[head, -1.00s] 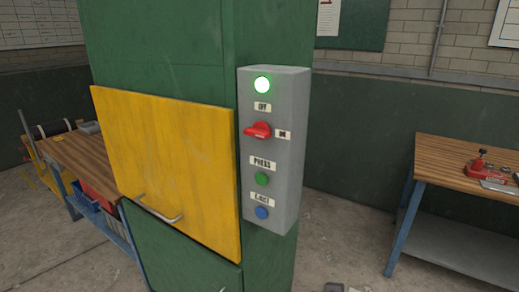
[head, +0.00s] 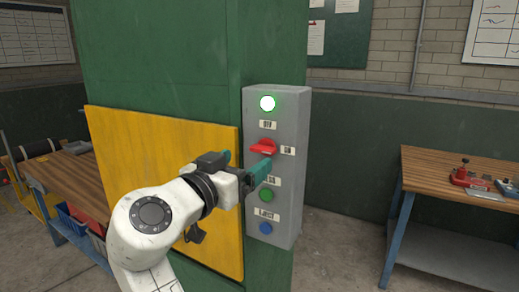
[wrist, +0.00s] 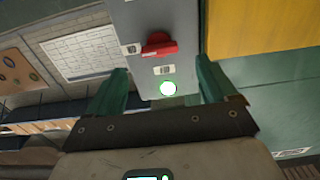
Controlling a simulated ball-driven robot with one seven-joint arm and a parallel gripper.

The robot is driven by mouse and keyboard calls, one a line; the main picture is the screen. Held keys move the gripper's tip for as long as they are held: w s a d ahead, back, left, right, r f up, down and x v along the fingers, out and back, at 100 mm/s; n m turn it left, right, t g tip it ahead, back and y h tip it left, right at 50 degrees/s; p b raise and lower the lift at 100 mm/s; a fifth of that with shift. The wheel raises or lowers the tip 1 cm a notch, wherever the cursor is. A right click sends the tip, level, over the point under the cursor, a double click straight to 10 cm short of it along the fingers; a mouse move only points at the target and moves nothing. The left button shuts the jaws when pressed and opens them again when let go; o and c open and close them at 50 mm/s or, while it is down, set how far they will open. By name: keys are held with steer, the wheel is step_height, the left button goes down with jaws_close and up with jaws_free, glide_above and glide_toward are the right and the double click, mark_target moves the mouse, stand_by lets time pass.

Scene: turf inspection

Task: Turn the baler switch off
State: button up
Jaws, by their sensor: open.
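The grey control box (head: 293,120) is fixed to the green baler (head: 200,60). Its red rotary switch (head: 262,147) lies horizontal, level with the ON label (head: 288,151); the OFF label (head: 268,125) is above it. The lamp (head: 267,103) at the top glows green. My gripper (head: 250,164) is in front of the box, just below and left of the switch in the head view. In the wrist view, which is upside down, my gripper (wrist: 160,82) has its teal fingers wide apart, with the switch (wrist: 158,44) beyond the tips. I cannot tell whether a finger touches the box.
Below the switch are a green button (head: 265,195) and a blue button (head: 266,228); a finger partly covers the PRESS label. A yellow door (head: 130,130) is behind my arm. Wooden workbenches stand at left (head: 75,180) and right (head: 440,165). Floor between box and right bench is clear.

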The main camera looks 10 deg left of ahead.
mark_target(260, 152)
steer(key=p+x, duration=0.1)
steer(key=x, duration=0.6)
steer(key=shift+p, duration=0.3)
steer(key=shift+c, duration=0.3)
steer(key=shift+f, duration=0.1)
steer(key=c, duration=1)
